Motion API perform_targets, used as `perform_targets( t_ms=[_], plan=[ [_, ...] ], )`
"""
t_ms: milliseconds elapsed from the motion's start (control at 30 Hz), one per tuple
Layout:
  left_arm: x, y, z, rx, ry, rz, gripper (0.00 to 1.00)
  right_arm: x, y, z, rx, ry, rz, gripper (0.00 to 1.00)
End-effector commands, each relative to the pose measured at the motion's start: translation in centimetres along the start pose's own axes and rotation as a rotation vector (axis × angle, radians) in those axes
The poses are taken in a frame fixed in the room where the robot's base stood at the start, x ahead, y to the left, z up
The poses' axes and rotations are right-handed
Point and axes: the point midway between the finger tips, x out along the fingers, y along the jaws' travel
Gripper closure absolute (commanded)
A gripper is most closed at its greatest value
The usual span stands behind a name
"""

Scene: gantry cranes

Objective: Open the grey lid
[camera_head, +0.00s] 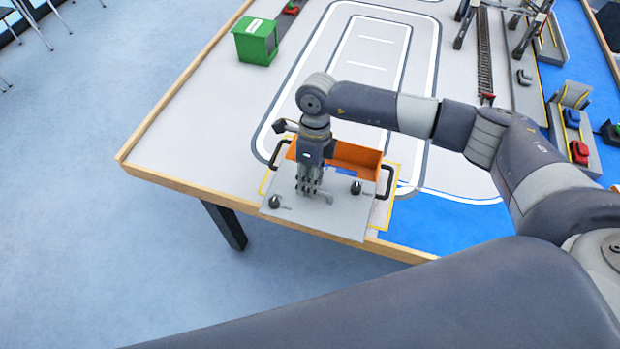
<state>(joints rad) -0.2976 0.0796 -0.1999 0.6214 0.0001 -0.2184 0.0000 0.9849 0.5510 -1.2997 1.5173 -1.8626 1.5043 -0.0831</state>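The grey lid (335,220) is a flat plate at the near edge of the table, with small dark knobs on it. The orange box (358,158) stands just behind it, and part of its inside shows. The lid lies on the near side of the box, its front edge reaching the table's edge. My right gripper (309,190) points down over the lid, with its fingertips at or just above the plate. Its fingers look close together, but whether they hold anything is unclear. The gripper hides part of the lid and box. My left gripper is out of view.
Black handles (385,181) stand at the box's sides. A green container (257,41) stands at the far left of the table (215,130). Rails (484,55) and coloured blocks (579,152) lie to the right. The table surface left of the box is clear.

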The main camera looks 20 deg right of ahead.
Motion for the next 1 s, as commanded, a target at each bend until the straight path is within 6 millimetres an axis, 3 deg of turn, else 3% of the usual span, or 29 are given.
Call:
perform_targets(
  t_ms=[167, 600, 800, 1000],
  plan=[
    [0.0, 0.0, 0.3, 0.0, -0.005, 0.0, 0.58, -1.5, -0.1, 0.0, 0.0, -0.002, -0.003, 0.72],
    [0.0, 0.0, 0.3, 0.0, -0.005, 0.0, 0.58, -10.2, -0.1, 0.1, 0.0, -0.003, -0.003, 0.72],
    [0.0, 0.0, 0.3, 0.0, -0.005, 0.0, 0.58, -11.8, -0.1, 0.0, 0.0, 0.0, -0.001, 0.72],
    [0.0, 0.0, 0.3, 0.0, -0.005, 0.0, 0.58, -12.0, -0.1, 0.0, 0.0, 0.0, 0.0, 0.72]
  ],
)
